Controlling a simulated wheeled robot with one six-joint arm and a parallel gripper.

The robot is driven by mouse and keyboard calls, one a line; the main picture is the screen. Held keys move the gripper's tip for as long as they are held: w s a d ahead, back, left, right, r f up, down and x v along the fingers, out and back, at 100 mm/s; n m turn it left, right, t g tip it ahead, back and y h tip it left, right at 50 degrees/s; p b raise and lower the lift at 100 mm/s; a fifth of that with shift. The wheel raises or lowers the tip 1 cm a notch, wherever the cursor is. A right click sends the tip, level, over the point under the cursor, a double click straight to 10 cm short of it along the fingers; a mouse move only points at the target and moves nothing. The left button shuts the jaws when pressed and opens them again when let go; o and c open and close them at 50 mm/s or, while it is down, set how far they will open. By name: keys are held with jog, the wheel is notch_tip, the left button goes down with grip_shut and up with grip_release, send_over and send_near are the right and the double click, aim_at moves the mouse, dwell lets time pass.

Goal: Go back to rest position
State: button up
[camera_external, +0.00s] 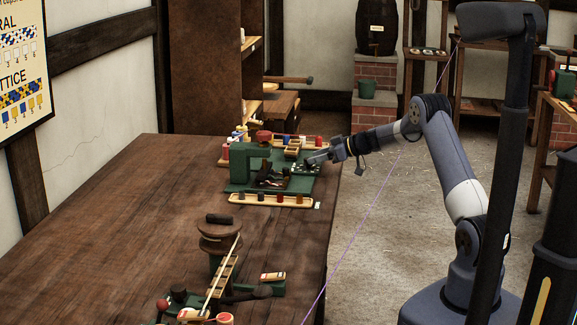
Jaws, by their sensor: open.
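My gripper (322,158) is at the end of my arm, which reaches left from its base at the lower right. The gripper hangs over the right end of the green machine (240,166) on the wooden table. The fingers point left and are small in view; I see nothing held between them. I cannot tell whether they touch the small parts below them.
A tray with several spools (270,200) lies in front of the green machine. Nearer on the table (120,235) stands a wooden winding device (220,236). A barrel (377,27) stands on bricks behind.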

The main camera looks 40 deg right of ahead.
jog(key=b+v, duration=0.1)
jog(key=v, duration=0.8)
notch_tip(320, 180, up, 10)
jog(key=a, duration=0.1)
jog(key=shift+n+g, duration=0.3)
jog(key=shift+w, duration=0.1)
notch_tip(320, 180, down, 10)
jog(key=x, duration=0.3)
jog(key=p+x, duration=0.1)
jog(key=x, duration=0.6)
jog(key=shift+w+d+p, duration=0.25)
jog(key=shift+w+p, duration=0.1)
jog(key=shift+w, duration=0.05)
